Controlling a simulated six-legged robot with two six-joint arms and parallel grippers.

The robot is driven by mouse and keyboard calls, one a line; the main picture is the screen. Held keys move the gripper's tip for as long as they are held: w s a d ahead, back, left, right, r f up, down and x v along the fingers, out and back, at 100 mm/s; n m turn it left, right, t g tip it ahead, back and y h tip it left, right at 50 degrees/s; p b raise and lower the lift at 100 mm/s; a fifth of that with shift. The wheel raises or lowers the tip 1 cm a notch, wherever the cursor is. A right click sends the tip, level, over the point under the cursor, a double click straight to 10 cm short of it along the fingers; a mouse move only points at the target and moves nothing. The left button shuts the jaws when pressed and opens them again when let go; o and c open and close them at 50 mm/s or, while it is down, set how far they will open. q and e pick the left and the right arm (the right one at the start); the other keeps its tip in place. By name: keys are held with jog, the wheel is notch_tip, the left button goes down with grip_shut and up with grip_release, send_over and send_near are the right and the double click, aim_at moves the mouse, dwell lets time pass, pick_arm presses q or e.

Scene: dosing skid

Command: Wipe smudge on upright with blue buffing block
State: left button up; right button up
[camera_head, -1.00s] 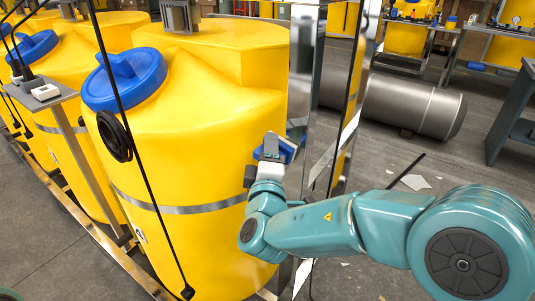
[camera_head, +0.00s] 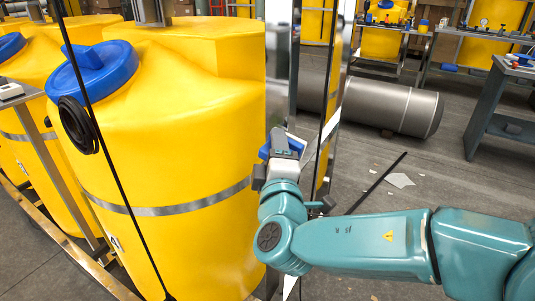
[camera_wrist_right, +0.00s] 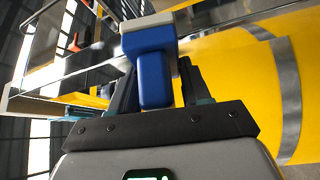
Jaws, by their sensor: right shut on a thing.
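The blue buffing block (camera_head: 265,151) is in the jaws of my right gripper (camera_head: 283,150), by the front face of the shiny metal upright (camera_head: 279,75) in the head view. In the right wrist view the block (camera_wrist_right: 153,75) is blue with a pale grey pad at its far end, held between the two dark fingers of the right gripper (camera_wrist_right: 153,88). I cannot tell whether the pad touches the upright. I cannot make out the smudge; the gripper and block hide part of the upright. My left gripper is not in view.
A large yellow tank (camera_head: 170,120) with a blue lid (camera_head: 92,72) stands close left of the upright. A black cable (camera_head: 110,170) hangs before it. A grey cylinder (camera_head: 385,105) lies behind on the floor. Benches (camera_head: 500,115) stand at right; floor between is mostly clear.

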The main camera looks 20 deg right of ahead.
jog(key=shift+r, duration=0.95)
jog(key=shift+w+a+f+b, duration=0.15)
jog(key=shift+w+a+b, duration=0.25)
jog(key=shift+w+a, duration=0.3)
jog(key=w+a+r+b, duration=0.1)
jog(key=w+a+r, duration=0.1)
jog(key=w+a, duration=0.15)
jog(key=s+d+b, duration=0.4)
jog(key=b, duration=0.1)
jog(key=shift+d+f, duration=0.2)
jog(key=shift+d, duration=0.05)
jog(key=shift+s+d+r, duration=0.15)
jog(key=shift+s+d, duration=0.1)
jog(key=shift+s, duration=0.25)
jog(key=shift+r, duration=0.85)
jog(key=shift+w+a, duration=0.7)
jog(key=shift+w, duration=0.25)
jog(key=w+a, duration=0.2)
jog(key=w, duration=0.1)
jog(key=shift+w+a+b, duration=0.1)
jog(key=shift+a+b, duration=0.15)
jog(key=shift+b, duration=0.15)
